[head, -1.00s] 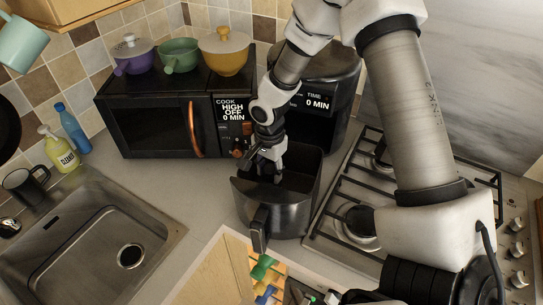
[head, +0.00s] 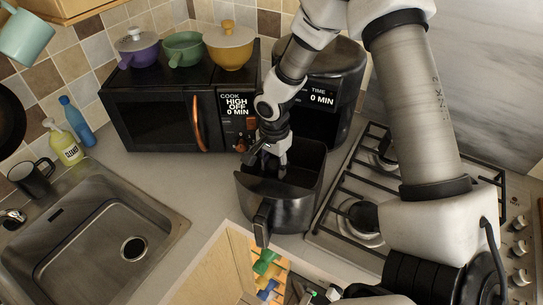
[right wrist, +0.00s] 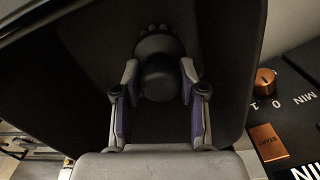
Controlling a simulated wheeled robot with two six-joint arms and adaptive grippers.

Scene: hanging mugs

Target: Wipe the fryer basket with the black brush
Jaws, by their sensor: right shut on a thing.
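The black fryer basket (head: 268,212) stands on the counter in front of the air fryer (head: 325,92), its handle toward the front. My right gripper (head: 270,160) reaches down into the basket's opening from above. In the right wrist view my right gripper (right wrist: 158,88) is shut on the black brush (right wrist: 159,75), whose rounded end shows between the purple-lined fingers. The brush is dark against the basket's dark inside, and whether it touches the basket floor cannot be told. My left gripper is not in view.
The microwave (head: 160,120) with several lidded pots on top stands behind left of the basket. A gas stove (head: 350,200) is close on the right. The sink (head: 95,245) is at left, with a black mug (head: 32,178) and bottles beyond. An open drawer (head: 225,265) lies below the front edge.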

